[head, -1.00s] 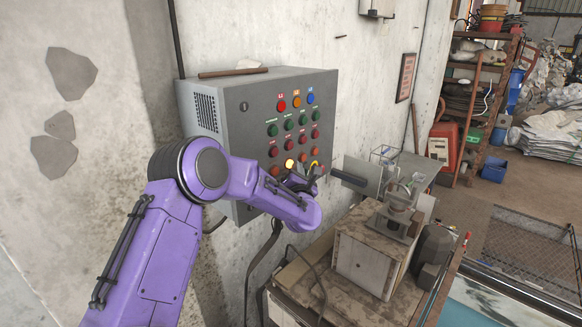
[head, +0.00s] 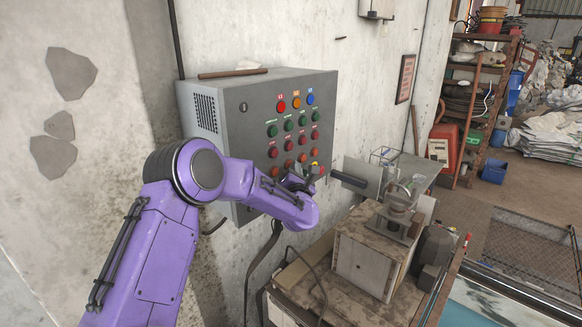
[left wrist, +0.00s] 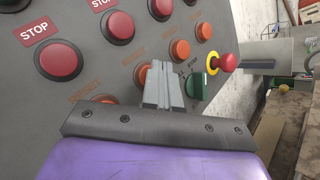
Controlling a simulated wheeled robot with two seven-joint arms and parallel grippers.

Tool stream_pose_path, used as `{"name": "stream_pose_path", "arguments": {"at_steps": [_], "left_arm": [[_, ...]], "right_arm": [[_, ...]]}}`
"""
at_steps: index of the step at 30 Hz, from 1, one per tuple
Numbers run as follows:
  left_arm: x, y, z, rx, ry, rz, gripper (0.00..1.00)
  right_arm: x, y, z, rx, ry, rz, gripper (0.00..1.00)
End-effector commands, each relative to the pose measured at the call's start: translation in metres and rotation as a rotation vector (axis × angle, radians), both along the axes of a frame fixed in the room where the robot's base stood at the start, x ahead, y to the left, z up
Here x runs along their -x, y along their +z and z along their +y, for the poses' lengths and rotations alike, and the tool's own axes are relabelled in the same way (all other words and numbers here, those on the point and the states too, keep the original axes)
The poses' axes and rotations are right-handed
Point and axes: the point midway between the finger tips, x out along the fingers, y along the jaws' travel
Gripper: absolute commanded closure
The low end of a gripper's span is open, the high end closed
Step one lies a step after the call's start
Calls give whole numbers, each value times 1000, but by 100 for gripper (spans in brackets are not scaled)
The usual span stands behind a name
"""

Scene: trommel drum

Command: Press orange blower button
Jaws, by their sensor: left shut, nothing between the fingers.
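The orange buttons sit in lower rows of the grey control box. In the left wrist view one orange button (left wrist: 141,76) is partly hidden behind my left gripper (left wrist: 162,70), with others at up-right (left wrist: 179,49) and lower left (left wrist: 105,99). Their labels are too blurred to read, so I cannot tell which is the blower button. My left gripper is shut and empty, its tips just in front of the panel; I cannot tell whether they touch it. In the head view an orange button (head: 289,163) shows unlit above my left wrist. My right gripper is not in view.
The control box (head: 240,120) hangs on the wall. Red stop buttons (left wrist: 61,60) lie left of my fingers. A red emergency stop (left wrist: 224,62) with yellow ring and a green knob (left wrist: 197,87) lie close right. A cluttered bench (head: 300,280) stands below right.

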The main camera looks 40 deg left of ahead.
Motion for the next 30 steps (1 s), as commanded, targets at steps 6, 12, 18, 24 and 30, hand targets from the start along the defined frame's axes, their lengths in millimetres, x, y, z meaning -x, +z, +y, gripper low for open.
{"name": "stream_pose_path", "arguments": {"at_steps": [6, 12, 18, 24, 30], "left_arm": [[0, 0, 1, 0, 1, -1, 100], [0, -1, -3, 0, 1, -1, 100], [1, -1, -14, 0, 1, -1, 100], [2, 0, -17, 0, 1, 0, 100], [2, -1, -19, 0, 0, 0, 100]], "right_arm": [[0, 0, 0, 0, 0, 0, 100], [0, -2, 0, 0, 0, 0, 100], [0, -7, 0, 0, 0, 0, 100], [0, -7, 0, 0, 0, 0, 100], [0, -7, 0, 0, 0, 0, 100]]}}
